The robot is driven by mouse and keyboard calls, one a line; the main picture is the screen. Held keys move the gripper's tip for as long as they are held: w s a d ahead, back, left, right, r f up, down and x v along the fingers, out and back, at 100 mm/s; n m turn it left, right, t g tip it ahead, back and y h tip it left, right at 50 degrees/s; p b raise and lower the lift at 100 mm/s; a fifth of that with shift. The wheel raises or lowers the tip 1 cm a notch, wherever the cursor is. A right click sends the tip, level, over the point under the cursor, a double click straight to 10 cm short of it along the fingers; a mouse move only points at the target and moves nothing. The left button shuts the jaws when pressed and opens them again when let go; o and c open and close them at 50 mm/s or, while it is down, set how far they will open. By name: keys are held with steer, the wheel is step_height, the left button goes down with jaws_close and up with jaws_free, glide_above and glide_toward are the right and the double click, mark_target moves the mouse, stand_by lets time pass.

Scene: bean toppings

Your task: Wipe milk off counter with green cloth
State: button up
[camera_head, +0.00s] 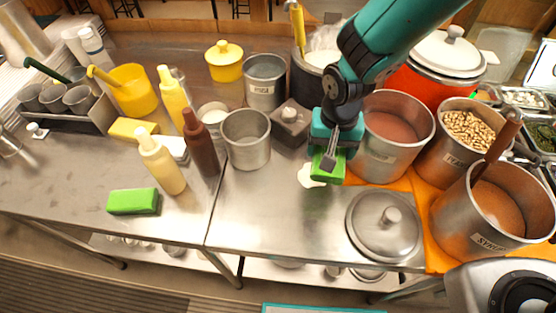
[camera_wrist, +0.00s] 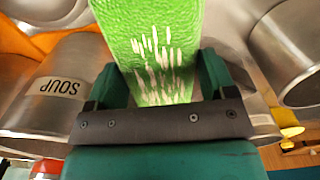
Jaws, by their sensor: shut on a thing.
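My gripper (camera_head: 331,150) is shut on a green cloth (camera_head: 327,170), a block-like green piece, low over the steel counter (camera_head: 270,205). In the wrist view the green cloth (camera_wrist: 150,45) sits between the two fingers (camera_wrist: 165,90), and its face carries several whitish streaks. A white milk patch (camera_head: 309,177) lies on the counter at the left edge of the cloth; the cloth may cover part of it. I cannot tell whether the cloth touches the counter. A second green block (camera_head: 133,201) lies on the left counter.
Steel pots, one with red-brown contents (camera_head: 392,128), stand close right of my gripper. A grey metal lid (camera_head: 384,224) lies at the front right. An empty steel pot (camera_head: 246,139) and squeeze bottles (camera_head: 161,163) stand to the left. The counter in front of the milk is clear.

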mark_target(301, 177)
steer(key=shift+f, duration=0.15)
steer(key=shift+n, duration=0.5)
steer(key=shift+s+f+b, duration=0.2)
steer(key=shift+f+b, duration=1.05)
steer(key=shift+f, duration=0.45)
steer(key=shift+s+f+b, duration=0.15)
steer(key=shift+f+b, duration=1.05)
steer(key=shift+f, duration=0.45)
steer(key=shift+f+b, duration=0.35)
steer(key=shift+f, duration=0.15)
steer(key=shift+a, duration=0.1)
steer(key=shift+a+r, duration=0.1)
steer(key=shift+a, duration=2.45)
steer(key=shift+c, duration=0.2)
steer(key=shift+d+p, duration=0.3)
steer(key=shift+d, duration=2.3)
